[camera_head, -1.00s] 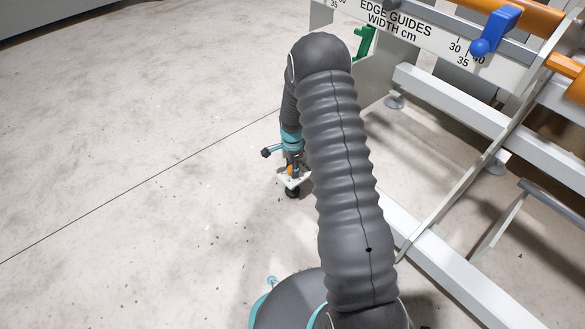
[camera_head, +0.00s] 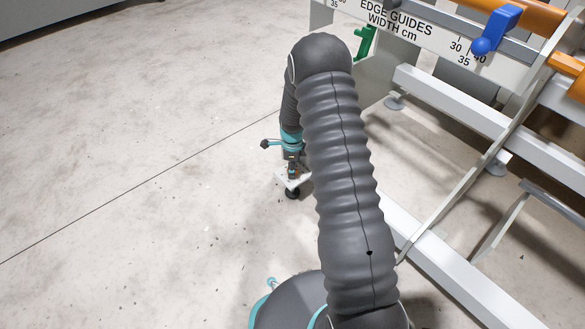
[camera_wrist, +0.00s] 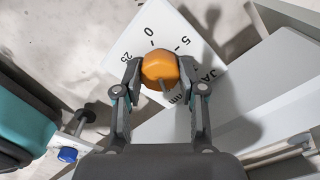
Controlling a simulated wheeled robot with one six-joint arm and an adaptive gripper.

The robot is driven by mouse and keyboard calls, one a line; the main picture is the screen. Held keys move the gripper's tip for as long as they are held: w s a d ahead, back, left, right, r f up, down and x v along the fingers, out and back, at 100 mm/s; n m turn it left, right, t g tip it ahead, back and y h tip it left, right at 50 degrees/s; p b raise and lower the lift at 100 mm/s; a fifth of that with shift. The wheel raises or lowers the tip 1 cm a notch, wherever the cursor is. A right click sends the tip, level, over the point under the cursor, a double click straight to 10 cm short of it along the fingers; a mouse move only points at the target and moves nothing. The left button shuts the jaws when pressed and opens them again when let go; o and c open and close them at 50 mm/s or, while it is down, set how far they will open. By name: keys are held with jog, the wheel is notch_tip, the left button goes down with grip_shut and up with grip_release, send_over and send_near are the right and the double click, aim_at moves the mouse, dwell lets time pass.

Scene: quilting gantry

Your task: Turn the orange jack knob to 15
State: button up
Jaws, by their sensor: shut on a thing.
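The orange jack knob (camera_wrist: 160,68) sits between the two fingers of my gripper (camera_wrist: 161,76) in the wrist view. The fingers are shut on it from both sides. The knob stands over a white dial plate (camera_wrist: 178,27) with black numbers. The numbers 0, 5 and 25 show beyond the knob; the 15 mark cannot be made out. A thin light pointer shows on the near side of the knob, at its lower edge. In the head view my arm hides most of the jack; part of its white plate (camera_head: 291,184) shows low near the floor.
White frame beams (camera_head: 440,85) of the gantry stand to the right, with a blue handle (camera_head: 494,32), a green handle (camera_head: 365,41) and an edge-guide scale (camera_head: 400,30). In the wrist view a white beam (camera_wrist: 265,85) lies right of the dial. Open floor extends left.

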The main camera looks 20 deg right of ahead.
jog(key=o, duration=1.1)
jog(key=shift+o, duration=0.2)
notch_tip(320, 180, up, 12)
dwell(0.3)
